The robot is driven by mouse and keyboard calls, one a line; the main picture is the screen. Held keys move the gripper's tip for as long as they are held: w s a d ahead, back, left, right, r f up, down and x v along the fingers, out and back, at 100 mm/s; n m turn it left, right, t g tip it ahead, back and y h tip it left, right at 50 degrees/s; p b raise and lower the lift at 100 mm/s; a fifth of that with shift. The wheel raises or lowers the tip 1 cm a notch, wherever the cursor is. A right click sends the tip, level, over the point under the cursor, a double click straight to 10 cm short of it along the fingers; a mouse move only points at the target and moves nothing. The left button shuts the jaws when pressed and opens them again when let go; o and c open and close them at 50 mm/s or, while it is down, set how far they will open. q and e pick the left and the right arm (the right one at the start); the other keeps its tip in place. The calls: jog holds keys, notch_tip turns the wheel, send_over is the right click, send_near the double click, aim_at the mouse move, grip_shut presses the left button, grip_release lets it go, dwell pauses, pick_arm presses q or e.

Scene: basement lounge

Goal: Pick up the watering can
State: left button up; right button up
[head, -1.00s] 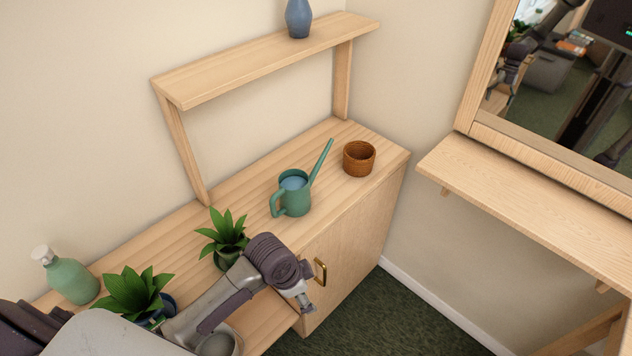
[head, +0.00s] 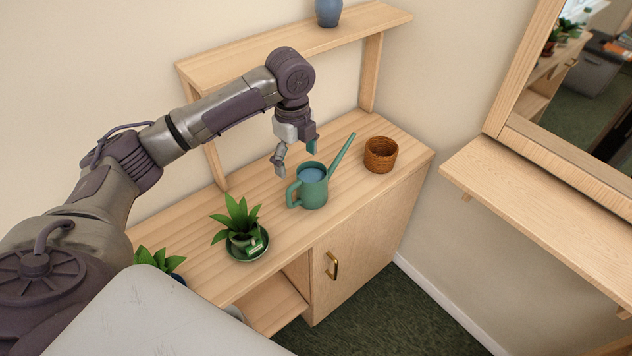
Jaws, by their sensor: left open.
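The green watering can (head: 314,194) stands upright on the wooden cabinet top (head: 200,232). Its handle is on the left and its long spout points up to the right. Its open top shows a light blue inside. My left gripper (head: 296,163) is open and empty, pointing down just above and behind the can's handle side. I cannot tell whether a finger touches the can; it looks apart from it. My right gripper is not in view.
A brown woven pot (head: 380,155) stands right of the can. A raised shelf (head: 240,66) holding a blue vase (head: 328,11) runs behind my arm.

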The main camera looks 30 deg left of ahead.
aim_at(294, 183)
pick_arm(q)
jog(key=shift+m, duration=0.3)
jog(key=f, duration=0.2)
jog(key=a+f, duration=0.1)
jog(key=a+f+p, duration=0.1)
jog(key=f, duration=0.1)
jog(key=shift+w+f, duration=0.2)
jog(key=shift+f, duration=0.1)
jog(key=f, duration=0.1)
jog(key=f+p, duration=0.1)
jog(key=f, duration=0.2)
jog(key=shift+d, duration=0.25)
jog(key=shift+f+p, duration=0.3)
jog(key=shift+f, duration=0.3)
jog(key=shift+w+r, duration=0.1)
grip_shut()
